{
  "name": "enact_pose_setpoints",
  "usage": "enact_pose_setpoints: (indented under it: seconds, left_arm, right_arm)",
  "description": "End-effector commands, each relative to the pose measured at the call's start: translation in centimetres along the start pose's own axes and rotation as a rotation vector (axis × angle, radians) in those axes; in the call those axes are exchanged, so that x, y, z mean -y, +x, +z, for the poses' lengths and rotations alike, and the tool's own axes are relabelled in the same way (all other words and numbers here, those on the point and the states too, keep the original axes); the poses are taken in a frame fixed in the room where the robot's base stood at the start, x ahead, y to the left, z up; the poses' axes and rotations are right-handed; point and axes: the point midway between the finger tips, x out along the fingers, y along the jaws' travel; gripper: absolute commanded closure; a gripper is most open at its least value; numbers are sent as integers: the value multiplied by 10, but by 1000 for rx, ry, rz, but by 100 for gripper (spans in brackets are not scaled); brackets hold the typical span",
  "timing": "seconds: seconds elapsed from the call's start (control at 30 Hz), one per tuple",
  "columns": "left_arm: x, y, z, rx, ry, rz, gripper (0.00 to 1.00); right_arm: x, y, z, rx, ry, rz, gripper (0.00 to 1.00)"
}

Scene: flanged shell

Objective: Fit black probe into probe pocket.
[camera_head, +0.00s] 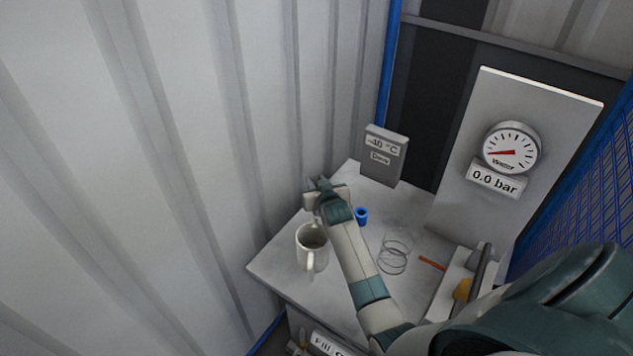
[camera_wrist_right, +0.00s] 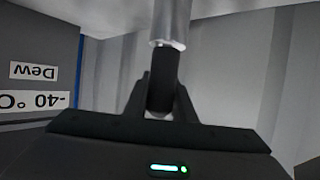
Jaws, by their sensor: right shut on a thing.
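My right gripper (camera_head: 322,186) is above the back left of the light table. It also shows in the right wrist view (camera_wrist_right: 161,92), its two fingers shut on the black probe (camera_wrist_right: 162,80), a short black cylinder. A silver metal tube (camera_wrist_right: 170,22) lines up with the probe's far end; whether it is part of the probe or a separate piece I cannot tell. In the head view the probe is too small or hidden by the hand. I cannot make out the probe pocket for certain. My left gripper is not in view.
A white mug (camera_head: 312,260) stands close beside my right forearm. A blue cup-like piece (camera_head: 361,216), a wire coil (camera_head: 394,252) and an orange stick (camera_head: 432,264) lie on the table. A grey "-40 °C Dew" box (camera_head: 383,158) and a gauge panel (camera_head: 470,130) stand behind.

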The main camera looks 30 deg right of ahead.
Motion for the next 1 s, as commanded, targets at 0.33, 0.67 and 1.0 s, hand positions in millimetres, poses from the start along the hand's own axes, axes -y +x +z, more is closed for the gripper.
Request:
enact_pose_setpoints:
  seconds: [0.33,0.67,1.0]
  left_arm:
    - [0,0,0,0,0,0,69]
    - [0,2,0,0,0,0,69]
    - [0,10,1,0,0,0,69]
  right_arm:
    - [0,0,1,0,0,0,55]
    - [0,-5,2,0,0,0,55]
    - [0,-41,2,-2,1,0,55]
